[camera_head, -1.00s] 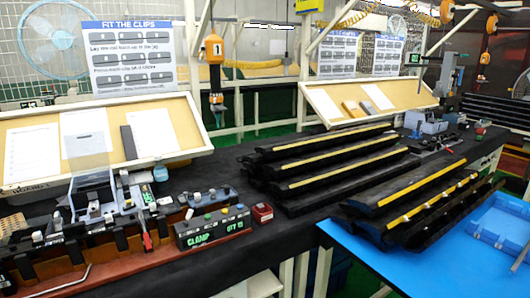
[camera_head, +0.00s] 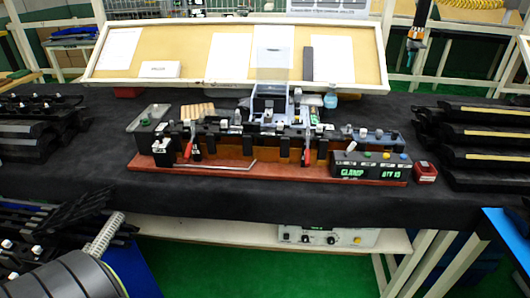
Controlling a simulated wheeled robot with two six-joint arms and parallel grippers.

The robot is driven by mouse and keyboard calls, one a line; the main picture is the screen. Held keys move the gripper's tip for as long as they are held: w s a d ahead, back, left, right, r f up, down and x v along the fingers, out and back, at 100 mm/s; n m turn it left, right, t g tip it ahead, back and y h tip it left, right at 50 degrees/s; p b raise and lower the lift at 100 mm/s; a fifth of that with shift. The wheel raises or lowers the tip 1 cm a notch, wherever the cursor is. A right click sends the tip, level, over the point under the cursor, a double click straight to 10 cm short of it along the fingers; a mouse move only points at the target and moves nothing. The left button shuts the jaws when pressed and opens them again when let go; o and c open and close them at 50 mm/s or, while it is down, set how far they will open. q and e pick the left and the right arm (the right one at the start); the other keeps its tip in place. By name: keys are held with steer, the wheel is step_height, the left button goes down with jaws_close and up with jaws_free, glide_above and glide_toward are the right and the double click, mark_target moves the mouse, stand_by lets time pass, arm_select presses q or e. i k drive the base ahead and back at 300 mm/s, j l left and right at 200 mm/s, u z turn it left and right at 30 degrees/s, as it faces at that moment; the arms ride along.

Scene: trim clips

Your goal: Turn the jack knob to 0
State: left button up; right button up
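A jig (camera_head: 230,172) with a reddish-brown base and a row of black fixtures stands on the black-covered bench, with red-handled levers on it. At its right end is a black control box (camera_head: 370,168) with green displays that seem to read "CLAMP" and "QTY 15", and coloured buttons on top. Under the bench, a pale grey unit (camera_head: 328,237) with small dark knobs sits on a white shelf. No knob is legibly marked as the jack knob, and no knob's setting can be read. Neither of my grippers is in view.
A small red box (camera_head: 425,173) sits right of the control box. Black trim strips are stacked at the bench's right (camera_head: 475,140) and left (camera_head: 38,128). A tilted board (camera_head: 210,55) with papers stands behind. The bench cloth in front of the jig is clear.

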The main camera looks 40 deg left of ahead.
mark_target(159, 136)
steer(key=u, duration=1.8)
